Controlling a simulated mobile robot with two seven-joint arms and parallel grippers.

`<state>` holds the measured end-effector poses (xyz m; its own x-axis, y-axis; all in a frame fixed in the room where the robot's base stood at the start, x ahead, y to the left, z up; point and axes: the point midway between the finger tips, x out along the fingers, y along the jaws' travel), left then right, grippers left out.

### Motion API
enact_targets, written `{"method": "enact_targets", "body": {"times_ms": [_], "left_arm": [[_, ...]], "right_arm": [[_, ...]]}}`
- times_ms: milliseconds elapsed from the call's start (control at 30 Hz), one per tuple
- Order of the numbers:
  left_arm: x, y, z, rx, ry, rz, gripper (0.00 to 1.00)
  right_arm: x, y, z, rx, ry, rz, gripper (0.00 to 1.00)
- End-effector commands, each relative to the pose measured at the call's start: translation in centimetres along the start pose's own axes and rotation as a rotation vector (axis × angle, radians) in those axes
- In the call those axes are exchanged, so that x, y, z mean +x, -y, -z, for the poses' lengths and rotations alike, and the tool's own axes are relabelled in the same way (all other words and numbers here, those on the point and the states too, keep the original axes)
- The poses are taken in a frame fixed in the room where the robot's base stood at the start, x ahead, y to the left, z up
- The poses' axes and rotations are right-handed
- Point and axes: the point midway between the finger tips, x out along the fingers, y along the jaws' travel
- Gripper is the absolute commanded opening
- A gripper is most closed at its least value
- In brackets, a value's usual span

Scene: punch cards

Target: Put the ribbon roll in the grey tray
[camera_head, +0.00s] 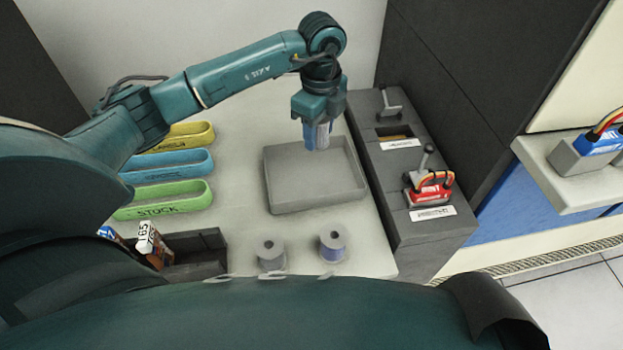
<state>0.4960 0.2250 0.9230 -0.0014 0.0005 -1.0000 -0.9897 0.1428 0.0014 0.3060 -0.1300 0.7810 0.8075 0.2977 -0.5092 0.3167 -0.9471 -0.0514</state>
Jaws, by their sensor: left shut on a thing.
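The grey tray (315,208) is a shallow, empty-looking open box on the pale table. My left gripper (317,138) points down above the tray's back edge. It is shut on a small pale grey thing (323,133), probably the ribbon roll, mostly hidden by the fingers. It appears to be above the tray floor, but I cannot tell the exact height. Two spools stand at the table's front, a grey one (271,254) and one wound in lavender-blue (332,246). My right gripper is not in view.
Yellow (192,140), blue (196,162) and green (190,200) long trays lie on the left. A dark box (205,253) with cartons stands front left. A dark grey unit (393,190) with levers and a red block (432,194) borders the tray on the right.

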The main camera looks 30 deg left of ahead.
Motion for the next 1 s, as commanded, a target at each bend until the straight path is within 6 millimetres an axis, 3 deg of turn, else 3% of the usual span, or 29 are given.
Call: {"method": "enact_targets", "body": {"times_ms": [133, 433, 867, 1000], "left_arm": [[1.9, -0.3, -1.0, -0.037, -0.001, 0.0, 0.2], [7.1, -0.4, -1.1, -0.041, 0.0, -0.001, 0.2], [11.7, -0.4, -1.1, -0.04, -0.002, 0.0, 0.2], [11.9, -0.3, -1.1, -0.039, -0.001, 0.003, 0.2]], "right_arm": [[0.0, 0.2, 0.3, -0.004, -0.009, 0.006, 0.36], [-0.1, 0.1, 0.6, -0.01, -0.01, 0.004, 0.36], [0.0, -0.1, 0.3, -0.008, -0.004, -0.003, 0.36], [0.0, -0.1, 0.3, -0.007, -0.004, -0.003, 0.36]]}}
